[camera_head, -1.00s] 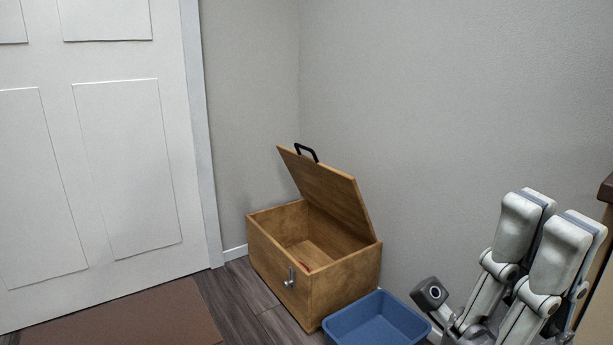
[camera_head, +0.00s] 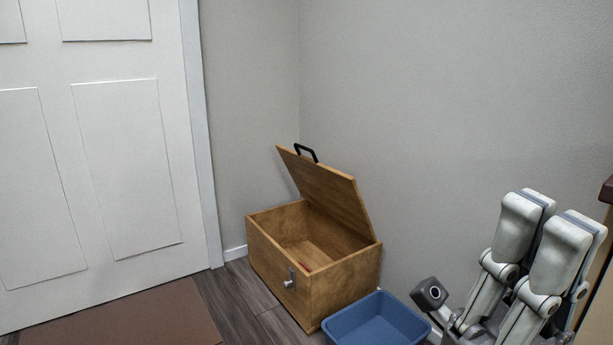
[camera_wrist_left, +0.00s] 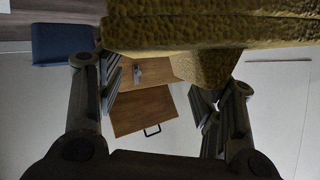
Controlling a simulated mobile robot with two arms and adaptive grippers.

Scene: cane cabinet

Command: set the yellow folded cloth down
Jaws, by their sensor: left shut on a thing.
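The yellow folded cloth (camera_wrist_left: 225,32) fills the top of the left wrist view, close to the camera, thick and layered. A yellow lower part of it hangs down between my left gripper's fingers. My left gripper (camera_wrist_left: 165,65) is shut on the cloth; the cloth hides its fingertips. Neither the left gripper nor the cloth shows in the head view. My right gripper (camera_head: 553,212) stands at the lower right of the head view with its fingers pointing up. No object shows in it, and its finger gap is hard to judge.
A wooden chest (camera_head: 310,285) stands in the corner, its lid (camera_head: 335,192) raised. A small red thing lies inside. A blue bin (camera_head: 378,322) sits in front of its right side. A brown mat (camera_head: 140,318) lies by the white door (camera_head: 95,150). A brown furniture edge (camera_head: 606,190) is at far right.

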